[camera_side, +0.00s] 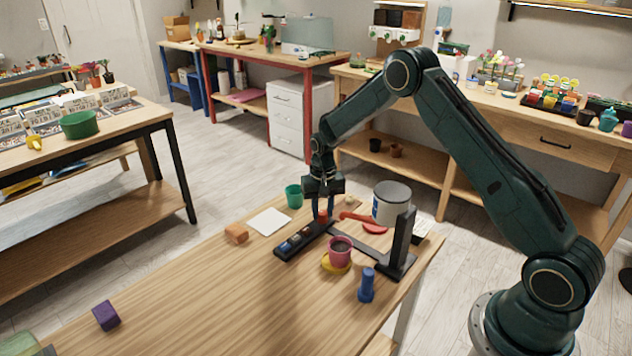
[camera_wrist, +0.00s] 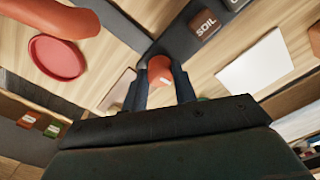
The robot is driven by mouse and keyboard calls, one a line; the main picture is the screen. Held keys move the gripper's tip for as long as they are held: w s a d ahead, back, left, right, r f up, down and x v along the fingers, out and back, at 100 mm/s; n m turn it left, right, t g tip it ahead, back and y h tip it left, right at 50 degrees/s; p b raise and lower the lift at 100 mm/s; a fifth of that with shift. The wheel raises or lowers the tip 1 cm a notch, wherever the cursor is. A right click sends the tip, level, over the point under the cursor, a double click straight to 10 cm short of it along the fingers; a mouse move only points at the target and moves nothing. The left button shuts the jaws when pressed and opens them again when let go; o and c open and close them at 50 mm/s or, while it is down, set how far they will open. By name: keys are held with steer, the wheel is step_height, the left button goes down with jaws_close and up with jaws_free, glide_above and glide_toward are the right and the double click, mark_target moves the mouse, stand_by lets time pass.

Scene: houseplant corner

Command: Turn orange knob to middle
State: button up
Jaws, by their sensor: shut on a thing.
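The orange knob (camera_side: 321,214) sits at the far end of a black panel (camera_side: 284,254) on the wooden table. My gripper (camera_side: 323,211) points down over it, with its fingers on either side. In the wrist view the orange knob (camera_wrist: 160,70) shows between the two dark fingers (camera_wrist: 160,88), and my gripper is shut on it. The fingers hide part of the knob, and I cannot tell which way it is turned. A brown tile marked SOIL (camera_wrist: 205,24) lies on the panel beside it.
A red-handled thing (camera_side: 358,218), red saucer (camera_side: 375,228), grey can (camera_side: 390,202) and black stand (camera_side: 402,243) are close on the right. A white card (camera_side: 269,221) and green cup (camera_side: 294,196) lie left. The front-left table is mostly clear.

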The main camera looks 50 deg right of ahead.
mark_target(322, 212)
steer(key=shift+m, duration=0.9)
steer(key=o, duration=1)
steer(key=shift+c, duration=0.2)
steer(key=shift+r, duration=0.1)
step_height(322, 212, up, 14)
steer(key=shift+f, duration=0.2)
steer(key=shift+r, duration=0.1)
